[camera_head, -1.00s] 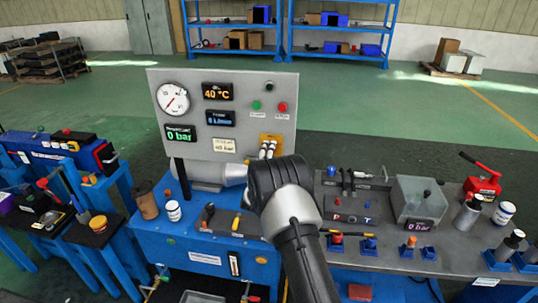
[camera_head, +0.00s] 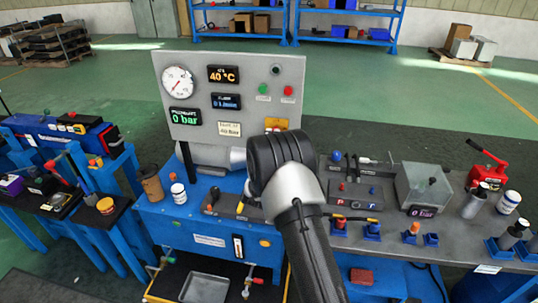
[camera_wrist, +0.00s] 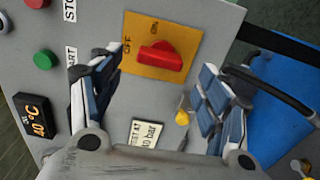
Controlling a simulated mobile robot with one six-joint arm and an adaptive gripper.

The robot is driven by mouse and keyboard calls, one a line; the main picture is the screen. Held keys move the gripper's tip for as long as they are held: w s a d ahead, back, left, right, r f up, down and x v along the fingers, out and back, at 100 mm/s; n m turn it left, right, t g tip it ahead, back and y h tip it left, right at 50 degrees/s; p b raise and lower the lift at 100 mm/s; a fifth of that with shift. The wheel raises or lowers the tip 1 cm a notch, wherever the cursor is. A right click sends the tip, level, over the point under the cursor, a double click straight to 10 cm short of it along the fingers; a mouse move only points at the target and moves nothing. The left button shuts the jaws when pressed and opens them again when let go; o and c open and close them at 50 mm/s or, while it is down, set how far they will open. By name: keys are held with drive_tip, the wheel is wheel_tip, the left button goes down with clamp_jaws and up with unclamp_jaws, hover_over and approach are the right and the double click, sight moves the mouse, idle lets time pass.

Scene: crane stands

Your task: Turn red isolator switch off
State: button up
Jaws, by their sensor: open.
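The red isolator switch (camera_wrist: 160,56) is a red knob on a yellow plate (camera_wrist: 187,35) with OFF and ON labels, seen in the wrist view. Its raised handle lies roughly level in that picture; I cannot tell which label it points to. My gripper (camera_wrist: 158,68) is open, with one finger on each side of the switch and visible gaps between; nothing is held. In the head view the yellow plate (camera_head: 276,123) shows at the lower right of the grey panel (camera_head: 290,70). My arm hides the knob and the fingers there.
A green button (camera_wrist: 43,59) and a red button sit left of the switch in the wrist view. A small yellow-tipped part (camera_wrist: 182,117) and a pressure label (camera_wrist: 146,132) lie below it. A blue bench (camera_head: 210,225) with tools stands under the panel.

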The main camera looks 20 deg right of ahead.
drive_tip(key=v, duration=0.7)
drive_tip(key=shift+s+a, duration=0.15)
drive_tip(key=shift+s, duration=0.1)
drive_tip(key=shift+r, duration=0.1)
drive_tip(key=s+a+r+m+g+y, duration=0.1)
drive_tip(key=s+a+r+m+y, duration=0.15)
drive_tip(key=a+r+y, duration=0.6)
drive_tip(key=s+a+r+m+g, duration=0.2)
drive_tip(key=s+a+r+m, duration=0.1)
drive_tip(key=s+a+r, duration=0.4)
drive_tip(key=s+f+m+g+y, duration=0.1)
drive_tip(key=s+m+g, duration=0.5)
drive_tip(key=s, duration=2.8)
drive_tip(key=shift+s+f+g, duration=0.25)
drive_tip(key=shift+f+g, duration=0.3)
drive_tip(key=shift+g, duration=0.05)
drive_tip(key=shift+y, duration=0.25)
